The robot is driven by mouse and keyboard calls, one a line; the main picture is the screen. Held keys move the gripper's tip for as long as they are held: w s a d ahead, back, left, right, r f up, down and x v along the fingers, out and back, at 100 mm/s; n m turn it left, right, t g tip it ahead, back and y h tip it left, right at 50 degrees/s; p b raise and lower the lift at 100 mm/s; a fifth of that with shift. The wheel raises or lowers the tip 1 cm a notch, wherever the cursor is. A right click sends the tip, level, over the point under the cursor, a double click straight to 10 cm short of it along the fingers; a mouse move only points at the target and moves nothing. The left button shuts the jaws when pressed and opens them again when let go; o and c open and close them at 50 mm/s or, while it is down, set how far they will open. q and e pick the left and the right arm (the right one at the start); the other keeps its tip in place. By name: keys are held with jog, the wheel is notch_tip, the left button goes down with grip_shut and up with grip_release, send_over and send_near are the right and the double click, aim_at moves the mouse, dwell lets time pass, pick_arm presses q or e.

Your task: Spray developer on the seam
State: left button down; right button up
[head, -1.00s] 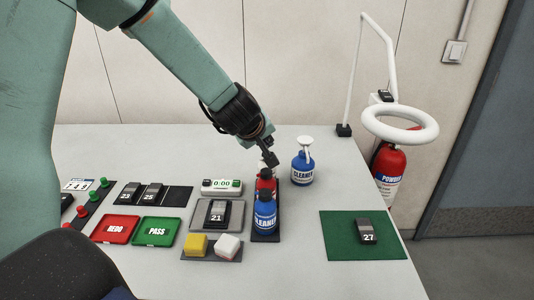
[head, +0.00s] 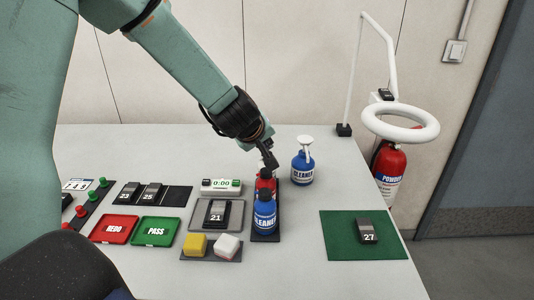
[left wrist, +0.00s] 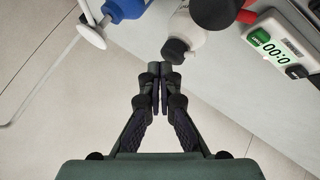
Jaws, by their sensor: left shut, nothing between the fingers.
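My left gripper (head: 269,158) is shut and empty, just above the back of the dark bottle strip. In the left wrist view, its closed fingertips (left wrist: 160,72) are close to the black cap of a white container (left wrist: 186,38); touching or apart, I cannot tell. Its label does not show. A red bottle (head: 265,183) stands on the strip, partly hidden by the gripper and the blue bottle (head: 265,217) in front. Coupon 21 (head: 217,212) lies in the grey tray (head: 195,217); its seam is too small to make out. My right gripper is not in view.
A blue cleaner spray bottle (head: 302,168) stands right of the strip. A timer (head: 222,186) reads 0:00. Yellow (head: 196,244) and white (head: 227,245) blocks lie in front of the tray. Coupon 27 (head: 367,231) is on a green mat (head: 340,246). A ring lamp (head: 400,124) overhangs the right edge.

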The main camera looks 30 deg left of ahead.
pick_arm(q)
jog(key=shift+f+b, duration=0.4)
jog(key=shift+f, duration=0.1)
dwell(0.7)
dwell(0.3)
jog(key=shift+r+p, duration=0.9)
jog(key=shift+p, duration=0.15)
notch_tip(320, 180, up, 5)
jog(key=p, duration=0.5)
dwell(0.5)
